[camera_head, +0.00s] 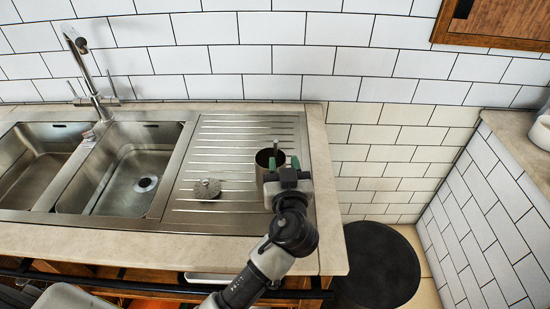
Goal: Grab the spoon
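A thin spoon handle (275,147) stands up out of a dark metal cup (262,158) on the right part of the steel drainboard. The spoon's lower part is hidden inside the cup. My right gripper is not in view.
A round drain strainer (207,188) lies on the drainboard (225,145). The sink basins (130,175) and faucet (90,80) are at the left. The counter ends just right of the cup; a round black-topped object (378,268) stands lower beyond it.

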